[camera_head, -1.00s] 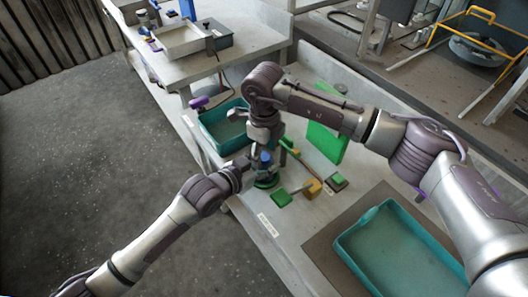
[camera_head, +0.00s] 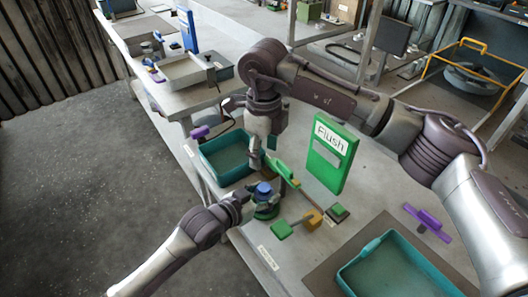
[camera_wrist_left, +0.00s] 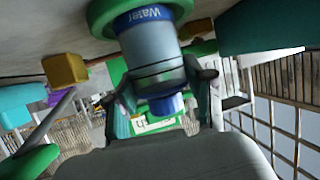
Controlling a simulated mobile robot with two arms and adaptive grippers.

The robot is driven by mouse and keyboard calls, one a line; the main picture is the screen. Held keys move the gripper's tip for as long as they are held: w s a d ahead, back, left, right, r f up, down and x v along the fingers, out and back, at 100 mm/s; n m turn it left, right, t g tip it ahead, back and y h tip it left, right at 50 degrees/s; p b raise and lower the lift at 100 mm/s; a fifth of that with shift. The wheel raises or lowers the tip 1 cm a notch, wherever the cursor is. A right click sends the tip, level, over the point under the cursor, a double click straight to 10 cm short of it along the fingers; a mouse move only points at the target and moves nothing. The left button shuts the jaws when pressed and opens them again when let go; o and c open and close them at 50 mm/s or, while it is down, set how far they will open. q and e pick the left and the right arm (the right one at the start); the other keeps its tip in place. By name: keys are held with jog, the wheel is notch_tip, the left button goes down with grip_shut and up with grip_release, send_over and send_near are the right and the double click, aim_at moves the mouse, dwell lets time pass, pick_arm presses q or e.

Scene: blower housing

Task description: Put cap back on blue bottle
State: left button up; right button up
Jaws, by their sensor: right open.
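The blue bottle (camera_wrist_left: 155,62) stands on the bench with its "Water" band readable, upside down, in the left wrist view. The blue cap (camera_head: 263,188) sits on top of the bottle; it also shows in the left wrist view (camera_wrist_left: 167,104). How tightly the cap is seated cannot be told. My left gripper (camera_head: 255,199) is at the bottle's side, with a finger on each side of the bottle in the left wrist view (camera_wrist_left: 162,85). My right gripper (camera_head: 260,162) is open, above and behind the cap and apart from it.
A teal tray (camera_head: 203,160) is behind the bottle, and another teal tray (camera_head: 347,275) is at front right. A green "Flush" board (camera_head: 318,165) stands at the back.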

pick_arm(q)
jog(key=o, duration=0.5)
jog(key=v, duration=1.2)
jog(key=shift+a, duration=0.1)
